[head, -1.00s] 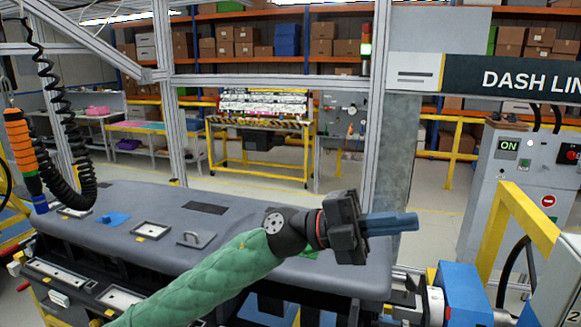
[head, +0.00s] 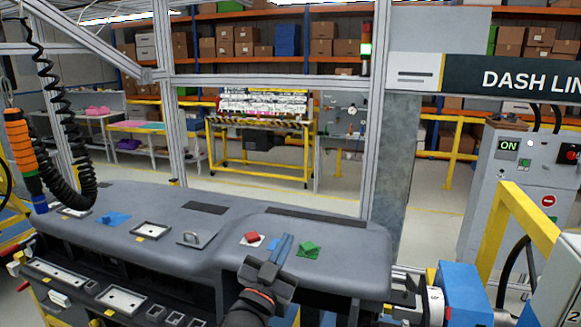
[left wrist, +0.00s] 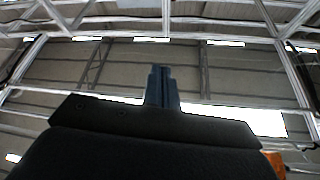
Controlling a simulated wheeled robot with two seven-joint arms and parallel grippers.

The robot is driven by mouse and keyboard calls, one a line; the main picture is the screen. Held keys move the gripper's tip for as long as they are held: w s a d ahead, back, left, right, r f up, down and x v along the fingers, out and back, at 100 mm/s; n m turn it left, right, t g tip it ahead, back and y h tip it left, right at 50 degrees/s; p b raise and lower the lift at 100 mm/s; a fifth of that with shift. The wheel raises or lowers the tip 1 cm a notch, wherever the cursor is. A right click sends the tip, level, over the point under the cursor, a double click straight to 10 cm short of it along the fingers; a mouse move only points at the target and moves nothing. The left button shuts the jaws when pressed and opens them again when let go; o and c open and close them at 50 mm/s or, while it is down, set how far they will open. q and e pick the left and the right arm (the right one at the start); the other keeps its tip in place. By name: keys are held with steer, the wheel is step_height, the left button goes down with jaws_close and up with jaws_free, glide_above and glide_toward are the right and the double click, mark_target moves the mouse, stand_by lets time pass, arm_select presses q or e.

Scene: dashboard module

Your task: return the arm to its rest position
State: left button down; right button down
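My left gripper (head: 284,243) is at the lower middle of the head view, over the front edge of the grey dashboard module (head: 345,262). Its blue-grey fingers point away from me. In the left wrist view, the fingers (left wrist: 161,72) lie side by side against each other, with nothing seen between them. The wrist camera faces the roof. Only the end of my left arm shows, at the bottom edge of the head view. My right gripper is in neither view.
A red piece (head: 252,238), a green piece (head: 308,249) and a blue piece (head: 113,218) lie on the dashboard. An orange tool (head: 20,142) hangs at the left. A yellow post (head: 492,245) and control cabinet (head: 508,190) stand at the right.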

arm_select(q)
steer(key=s+a+f+n+g+y, duration=0.35)
steer(key=a+f, duration=0.25)
steer(key=f, duration=0.6)
steer(key=s+a+f+n+g+y, duration=0.2)
steer(key=s+a+f+g+y, duration=0.25)
steer(key=f, duration=0.85)
steer(key=s+a+f+g+y, duration=0.1)
steer(key=s+a+f+g, duration=0.4)
steer(key=s+f, duration=0.45)
steer(key=s+a+f+g+y, duration=0.1)
steer(key=s+a+f+g, duration=0.5)
steer(key=s, duration=0.7)
steer(key=w+d+f+b, duration=0.1)
steer(key=d+f+b, duration=0.15)
steer(key=f, duration=1.15)
steer(key=w+d+f+b, duration=0.1)
steer(key=f+b, duration=0.2)
steer(key=f, duration=1.1)
steer(key=s+f+b, duration=0.2)
steer(key=s+f, duration=0.1)
steer(key=f, duration=0.9)
steer(key=s+d+f+b, duration=0.1)
steer(key=s+f, duration=0.3)
steer(key=f, duration=0.8)
steer(key=shift+f+n+h+b, duration=0.3)
steer(key=shift+n+b, duration=0.15)
steer(key=shift+b, duration=0.35)
